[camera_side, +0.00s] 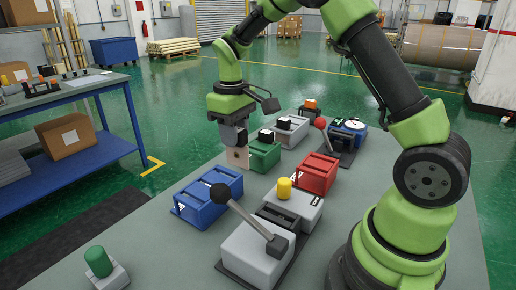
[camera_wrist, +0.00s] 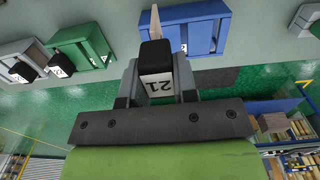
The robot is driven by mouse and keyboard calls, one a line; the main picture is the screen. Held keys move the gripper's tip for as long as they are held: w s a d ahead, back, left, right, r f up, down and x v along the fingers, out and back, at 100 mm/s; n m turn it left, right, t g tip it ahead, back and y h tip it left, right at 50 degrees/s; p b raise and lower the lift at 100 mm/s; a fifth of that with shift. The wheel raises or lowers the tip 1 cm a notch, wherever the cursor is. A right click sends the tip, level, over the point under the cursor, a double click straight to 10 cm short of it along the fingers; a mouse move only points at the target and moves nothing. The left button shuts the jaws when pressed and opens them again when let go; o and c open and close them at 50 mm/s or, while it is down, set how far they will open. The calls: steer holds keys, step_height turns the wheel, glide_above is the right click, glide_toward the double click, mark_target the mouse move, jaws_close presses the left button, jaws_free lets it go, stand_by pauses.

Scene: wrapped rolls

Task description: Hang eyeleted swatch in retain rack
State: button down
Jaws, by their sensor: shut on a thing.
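My gripper (camera_side: 237,143) is shut on the swatch (camera_side: 237,158), a thin beige sheet hanging below the jaws. In the wrist view the swatch (camera_wrist: 155,20) is nearly edge-on, beneath a black block with a white label reading 21. Slotted racks stand on the grey table: blue (camera_side: 207,197), green (camera_side: 264,155), red (camera_side: 318,173) and grey (camera_side: 291,130). The pictures do not show which is the retain rack. In the side view the swatch hangs above and between the blue and green racks. Its eyelet is too small to make out clearly.
Black labelled blocks sit at the green rack (camera_wrist: 92,47) and grey rack (camera_wrist: 20,55). A red-knobbed lever (camera_side: 321,123) stands behind.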

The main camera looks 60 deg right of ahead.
steer(key=w+d, duration=0.2)
steer(key=w, duration=0.4)
steer(key=shift+r, duration=0.2)
steer(key=shift+f, duration=2.5)
steer(key=shift+f, duration=0.1)
steer(key=shift+f, duration=3.2)
steer(key=c, duration=0.8)
jaws_free()
